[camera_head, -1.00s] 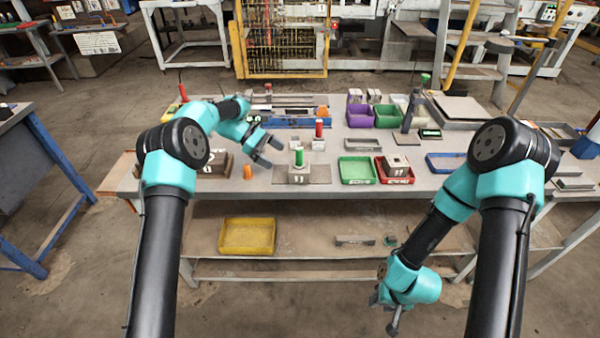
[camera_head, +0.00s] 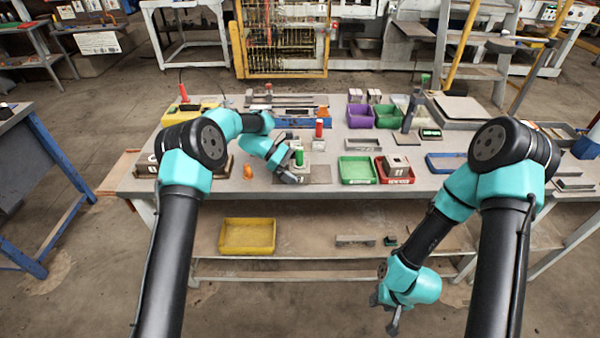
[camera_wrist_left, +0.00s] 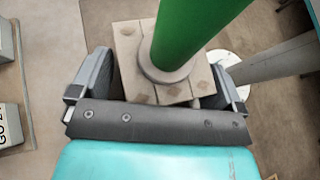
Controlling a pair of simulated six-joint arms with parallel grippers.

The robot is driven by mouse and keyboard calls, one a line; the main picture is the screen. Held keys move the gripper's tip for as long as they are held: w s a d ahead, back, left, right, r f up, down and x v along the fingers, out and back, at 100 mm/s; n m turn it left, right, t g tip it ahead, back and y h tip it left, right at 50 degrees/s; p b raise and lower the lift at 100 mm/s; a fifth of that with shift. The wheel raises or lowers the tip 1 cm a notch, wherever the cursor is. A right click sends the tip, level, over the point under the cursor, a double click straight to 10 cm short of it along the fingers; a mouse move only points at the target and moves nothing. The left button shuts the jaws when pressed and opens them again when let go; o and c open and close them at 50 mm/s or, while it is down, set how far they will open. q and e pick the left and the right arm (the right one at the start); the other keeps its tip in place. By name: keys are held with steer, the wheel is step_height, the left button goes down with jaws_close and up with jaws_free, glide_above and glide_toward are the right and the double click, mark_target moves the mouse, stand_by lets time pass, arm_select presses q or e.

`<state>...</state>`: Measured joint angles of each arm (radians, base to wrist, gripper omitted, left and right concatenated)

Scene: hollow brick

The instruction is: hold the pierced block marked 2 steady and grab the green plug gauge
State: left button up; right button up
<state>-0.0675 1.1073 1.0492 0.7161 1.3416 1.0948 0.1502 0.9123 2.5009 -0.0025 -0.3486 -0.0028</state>
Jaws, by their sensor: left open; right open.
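The green plug gauge (camera_head: 299,158) stands upright in a pale square block (camera_head: 304,170) on a mat near the table's front edge. In the left wrist view the green plug gauge (camera_wrist_left: 195,35) rises from the pale block (camera_wrist_left: 130,60). My left gripper (camera_head: 290,175) is open at that block; in the left wrist view the left gripper (camera_wrist_left: 163,85) has one finger on each side of it. I cannot tell whether they touch it. The arm covers the block's front, and I cannot read its marking. My right gripper (camera_head: 388,312) is open, empty and low in front of the table.
An orange piece (camera_head: 248,172) stands left of the block. A red plug (camera_head: 319,128) stands behind it. To the right are a green tray (camera_head: 357,170) and a red tray (camera_head: 385,176) with another block (camera_head: 396,164). A yellow bin (camera_head: 247,236) sits on the lower shelf.

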arm_select(q)
steer(key=shift+d+f, duration=0.1)
steer(key=shift+d, duration=0.1)
steer(key=shift+c, duration=0.4)
steer(key=c, duration=0.4)
steer(key=shift+c, duration=0.7)
arm_select(e)
steer(key=shift+o, duration=0.3)
steer(key=shift+o, duration=1.1)
